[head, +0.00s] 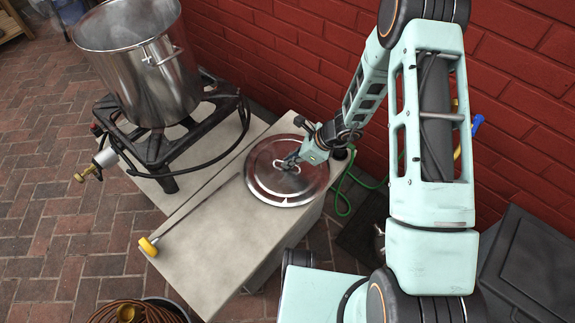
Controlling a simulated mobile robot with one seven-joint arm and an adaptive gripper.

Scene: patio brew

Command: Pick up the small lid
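A round metal lid (281,194) lies flat on the pale counter (218,230), near its right end by the wall. A light loop handle stands at its middle. My gripper (289,163) reaches in from the right, with its fingertips at this handle. The fingers are small and overlap the handle, so I cannot tell whether they have closed on it. The lid appears to rest on the counter. No other lid is clearly visible to compare its size with.
A large steaming steel pot (150,80) stands on a black burner (160,146) at the left. A green hose (343,200) hangs past the counter's right end. The red brick wall (265,50) stands behind.

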